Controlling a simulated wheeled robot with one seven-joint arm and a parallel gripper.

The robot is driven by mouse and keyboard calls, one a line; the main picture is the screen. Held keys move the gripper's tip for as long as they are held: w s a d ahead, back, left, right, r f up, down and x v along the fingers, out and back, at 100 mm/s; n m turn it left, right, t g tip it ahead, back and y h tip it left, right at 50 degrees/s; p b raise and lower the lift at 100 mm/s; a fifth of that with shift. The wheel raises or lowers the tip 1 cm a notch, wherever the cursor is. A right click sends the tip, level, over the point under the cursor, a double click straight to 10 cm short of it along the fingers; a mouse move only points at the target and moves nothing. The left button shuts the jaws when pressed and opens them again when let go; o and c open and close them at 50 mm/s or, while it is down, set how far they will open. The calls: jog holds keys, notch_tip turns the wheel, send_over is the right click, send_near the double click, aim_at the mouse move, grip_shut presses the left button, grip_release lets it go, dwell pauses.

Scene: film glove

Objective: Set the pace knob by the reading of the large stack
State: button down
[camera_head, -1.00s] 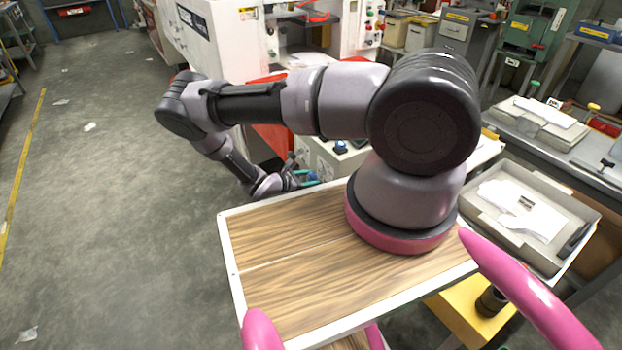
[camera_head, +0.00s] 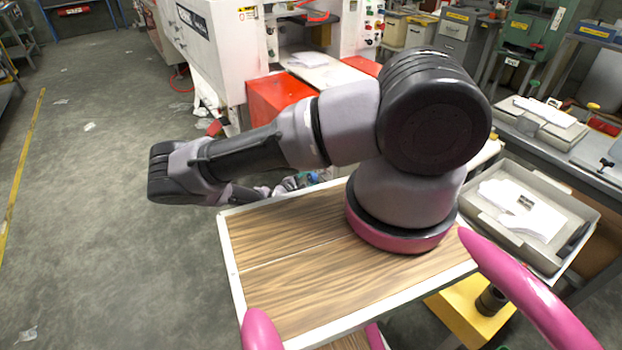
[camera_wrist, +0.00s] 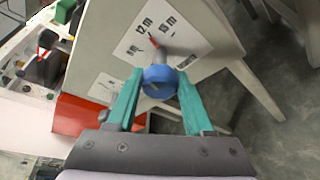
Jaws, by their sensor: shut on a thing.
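In the wrist view, a blue knob (camera_wrist: 158,82) sits between the two teal fingers of my gripper (camera_wrist: 159,76), which is shut on it. A grey piece with a thin red pointer (camera_wrist: 153,39) extends beyond the knob. The white dial label (camera_wrist: 185,42) behind it carries marks that look like "12 m" and "18 m"; the pointer's tip lies near these marks, closer to "12 m". In the head view, my gripper is mostly hidden behind my arm, with a small blue-teal bit showing. I cannot identify the large stack or its reading.
A grey tray (camera_head: 480,221) with white sheet-like items stands right of my wooden deck. A white machine with a red cabinet (camera_head: 283,97) is ahead. A bench (camera_head: 598,146) with boxes is at right. The floor (camera_head: 100,240) at left is mostly clear.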

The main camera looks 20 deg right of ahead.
dwell(0.3)
jog(key=shift+c, duration=1.4)
grip_release()
jog(key=shift+a, duration=0.1)
jog(key=v, duration=1)
jog(key=shift+s+a, duration=0.25)
jog(key=shift+r, duration=0.1)
